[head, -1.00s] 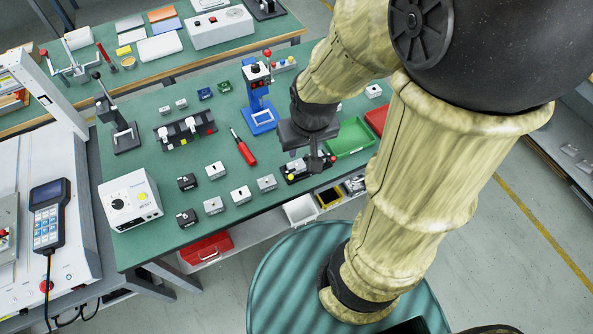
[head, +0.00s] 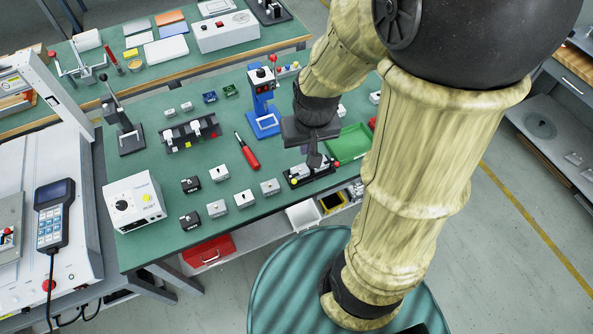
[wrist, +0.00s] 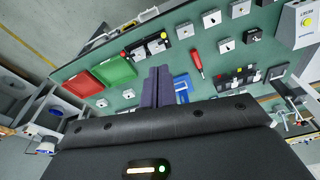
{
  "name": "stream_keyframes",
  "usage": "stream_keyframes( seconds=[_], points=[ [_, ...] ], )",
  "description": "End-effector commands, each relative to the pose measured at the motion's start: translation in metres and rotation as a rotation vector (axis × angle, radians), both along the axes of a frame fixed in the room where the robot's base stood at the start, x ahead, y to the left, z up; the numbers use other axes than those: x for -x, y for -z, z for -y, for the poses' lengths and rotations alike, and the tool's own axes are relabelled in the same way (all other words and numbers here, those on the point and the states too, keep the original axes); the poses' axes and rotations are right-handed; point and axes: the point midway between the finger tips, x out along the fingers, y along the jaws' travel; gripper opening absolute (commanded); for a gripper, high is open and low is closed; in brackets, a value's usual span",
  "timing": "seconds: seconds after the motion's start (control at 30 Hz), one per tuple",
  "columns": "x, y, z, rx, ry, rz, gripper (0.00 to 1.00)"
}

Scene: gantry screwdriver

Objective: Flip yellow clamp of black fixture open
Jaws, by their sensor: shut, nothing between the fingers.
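The black fixture (head: 298,177) stands near the front edge of the green table, partly hidden behind my gripper in the head view. In the wrist view the black fixture (wrist: 148,48) shows whole at upper centre, with a red knob at one end and a yellow part (wrist: 163,36) at the other. The yellow part is too small to tell its clamp position. My gripper (head: 314,161) is above the fixture in the head view. In the wrist view its dark fingers (wrist: 157,88) are together, empty and apart from the fixture.
A green tray (head: 350,143) lies right of the fixture. A blue press (head: 263,105) and a red screwdriver (head: 247,153) are to its left. Another black fixture (head: 190,134) with coloured parts stands further left. Several small blocks lie at the front; table surface between them is clear.

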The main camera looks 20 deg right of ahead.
Motion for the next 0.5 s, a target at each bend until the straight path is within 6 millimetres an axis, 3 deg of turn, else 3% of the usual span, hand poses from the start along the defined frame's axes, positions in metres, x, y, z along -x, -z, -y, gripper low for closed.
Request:
stream_keyframes(
  seconds=[0.5],
  points=[
    [-0.087, 0.045, 0.025, -0.083, 0.27, -0.241, 0.0]
  ],
)
